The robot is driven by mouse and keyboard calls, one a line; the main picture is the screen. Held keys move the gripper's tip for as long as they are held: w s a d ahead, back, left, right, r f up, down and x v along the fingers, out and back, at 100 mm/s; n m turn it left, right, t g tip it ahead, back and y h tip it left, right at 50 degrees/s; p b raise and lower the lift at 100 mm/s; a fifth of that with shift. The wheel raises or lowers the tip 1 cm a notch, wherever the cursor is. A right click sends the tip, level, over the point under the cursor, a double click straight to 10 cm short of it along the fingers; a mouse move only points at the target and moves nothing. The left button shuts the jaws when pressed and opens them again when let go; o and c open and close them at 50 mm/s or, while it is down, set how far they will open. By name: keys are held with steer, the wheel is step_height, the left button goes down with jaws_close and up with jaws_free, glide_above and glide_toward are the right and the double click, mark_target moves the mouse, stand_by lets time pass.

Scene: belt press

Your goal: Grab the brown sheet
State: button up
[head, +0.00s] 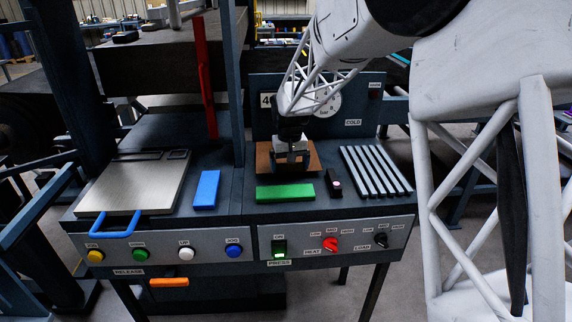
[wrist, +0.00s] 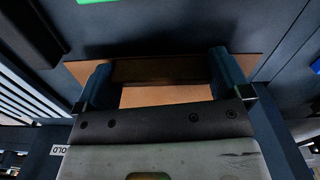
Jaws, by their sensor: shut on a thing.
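The brown sheet (head: 263,160) lies at the back of the right half of the bench, behind the green block (head: 285,192). My gripper (head: 291,158) is over the sheet, pointing down. In the wrist view, its two fingers (wrist: 162,74) stand wide apart and are shut on the ends of a dark brown raised bar on the brown sheet (wrist: 165,97). The sheet's lighter surface shows on both sides of the bar. Whether the sheet touches the bench cannot be told.
A dark object with a pale top (head: 334,182) and a ribbed rack (head: 376,171) are to the right. A blue block (head: 206,189) and a metal plate with a blue handle (head: 132,190) are to the left. A gauge panel (head: 348,108) stands behind. Buttons and knobs line the front.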

steer(key=shift+r, duration=0.65)
